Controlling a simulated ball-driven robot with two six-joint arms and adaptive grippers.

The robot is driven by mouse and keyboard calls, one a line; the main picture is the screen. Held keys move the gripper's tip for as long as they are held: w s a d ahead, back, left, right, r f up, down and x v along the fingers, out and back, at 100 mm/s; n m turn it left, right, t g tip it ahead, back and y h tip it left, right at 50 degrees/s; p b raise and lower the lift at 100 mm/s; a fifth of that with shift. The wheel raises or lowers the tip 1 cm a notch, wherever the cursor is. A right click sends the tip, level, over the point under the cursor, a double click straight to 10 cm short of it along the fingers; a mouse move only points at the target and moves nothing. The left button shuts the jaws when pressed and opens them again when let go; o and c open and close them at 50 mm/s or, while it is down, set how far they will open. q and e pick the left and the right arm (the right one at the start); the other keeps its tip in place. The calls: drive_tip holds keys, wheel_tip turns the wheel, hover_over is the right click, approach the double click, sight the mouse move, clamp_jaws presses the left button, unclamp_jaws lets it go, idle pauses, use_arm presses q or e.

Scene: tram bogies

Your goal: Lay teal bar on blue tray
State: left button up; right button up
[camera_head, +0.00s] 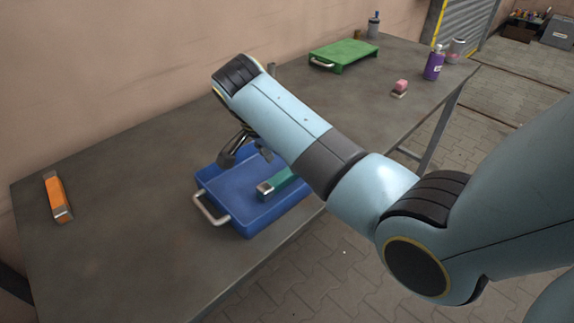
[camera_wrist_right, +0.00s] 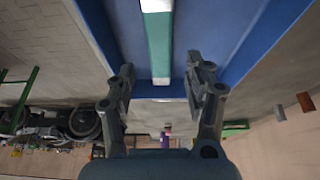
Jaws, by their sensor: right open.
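The teal bar (camera_head: 279,184) lies on the blue tray (camera_head: 247,224), with its near silver end showing and its far part hidden behind my right arm. In the right wrist view the teal bar (camera_wrist_right: 159,45) has a pale band and rests on the blue tray floor (camera_wrist_right: 203,25). My right gripper (camera_head: 248,155) is over the far side of the tray. My left gripper is not in view.
An orange bar (camera_head: 57,197) lies at the table's left.

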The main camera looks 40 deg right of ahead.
drive_tip(key=v, duration=0.7)
drive_tip(key=shift+r, duration=0.25)
